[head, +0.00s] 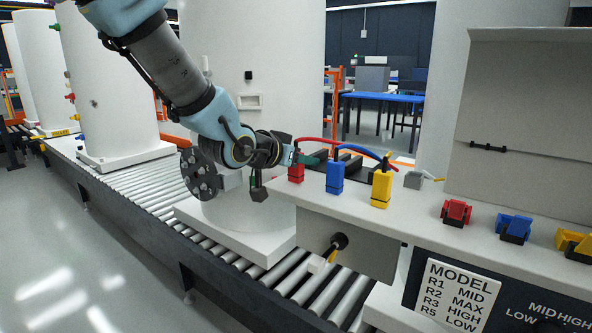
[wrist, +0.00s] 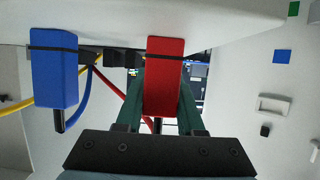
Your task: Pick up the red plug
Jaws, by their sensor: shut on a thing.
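The red plug (head: 296,173) is at the left end of a row of plugs near the grey worktop's left edge. It also shows in the wrist view (wrist: 165,72), upright between the green fingers. My gripper (head: 288,158) comes from the left and is shut on the red plug; in the wrist view the fingers (wrist: 160,112) flank its sides. A red cable runs from the plug. The wrist view does not clearly show whether the plug is off the surface.
A blue plug (head: 335,178) and a yellow plug (head: 381,188) stand close to the right. Red (head: 456,212), blue (head: 514,228) and yellow (head: 573,244) sockets sit farther right on the worktop. White tanks (head: 110,75) stand on the roller conveyor (head: 148,188).

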